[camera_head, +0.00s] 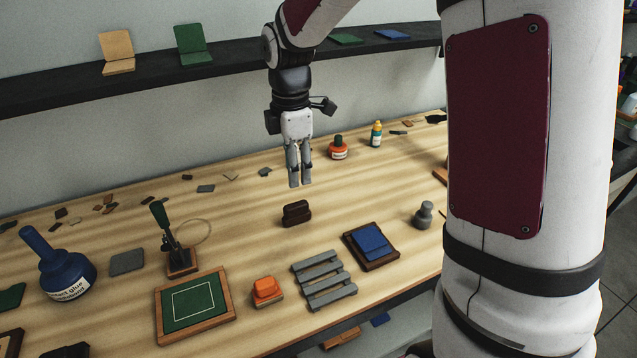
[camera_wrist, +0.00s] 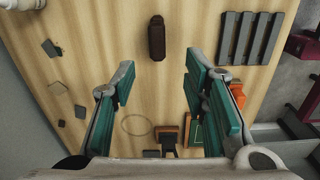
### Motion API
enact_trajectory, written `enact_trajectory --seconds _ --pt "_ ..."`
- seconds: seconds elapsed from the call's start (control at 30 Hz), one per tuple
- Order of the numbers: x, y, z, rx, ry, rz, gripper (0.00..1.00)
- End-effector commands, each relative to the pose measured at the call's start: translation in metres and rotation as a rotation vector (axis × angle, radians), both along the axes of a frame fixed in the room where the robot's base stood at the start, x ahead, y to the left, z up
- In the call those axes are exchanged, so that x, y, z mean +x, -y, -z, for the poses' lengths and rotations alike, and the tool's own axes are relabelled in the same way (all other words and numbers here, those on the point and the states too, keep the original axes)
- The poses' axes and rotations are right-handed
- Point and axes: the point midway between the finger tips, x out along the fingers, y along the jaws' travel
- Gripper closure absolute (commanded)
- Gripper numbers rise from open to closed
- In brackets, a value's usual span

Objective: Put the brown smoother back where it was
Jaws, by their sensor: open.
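The brown smoother (camera_head: 297,212) stands alone on the wooden table, near the middle. It also shows in the wrist view (camera_wrist: 157,38), top centre, beyond my fingertips. My gripper (camera_head: 300,184) hangs above the table, over and slightly behind the smoother in the head view. In the wrist view my gripper (camera_wrist: 160,80) has its two green-padded fingers apart with nothing between them. The gripper and the smoother are apart.
Near the smoother are a grey slatted rack (camera_head: 325,279), an orange block (camera_head: 267,291), a blue pad on a brown tray (camera_head: 371,245) and a lever press (camera_head: 176,245). A green board (camera_head: 194,304) lies in front. Bottles stand behind. The table around the smoother is clear.

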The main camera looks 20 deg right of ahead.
Motion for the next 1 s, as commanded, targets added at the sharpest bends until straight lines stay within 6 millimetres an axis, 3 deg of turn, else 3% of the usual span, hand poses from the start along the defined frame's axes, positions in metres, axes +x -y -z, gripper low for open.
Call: enact_trajectory --seconds 0.17,0.3,0.5,0.8,1.0 --pt "-0.037 0.001 -0.045 -0.023 0.074 0.223 0.59" --pt "-0.079 0.002 -0.080 -0.014 0.150 0.479 0.59" --pt "-0.143 0.003 -0.112 0.056 0.250 0.844 0.59" --pt "-0.226 0.003 -0.123 0.250 0.337 1.324 0.59" --pt "-0.249 0.002 -0.119 0.329 0.340 1.473 0.59"
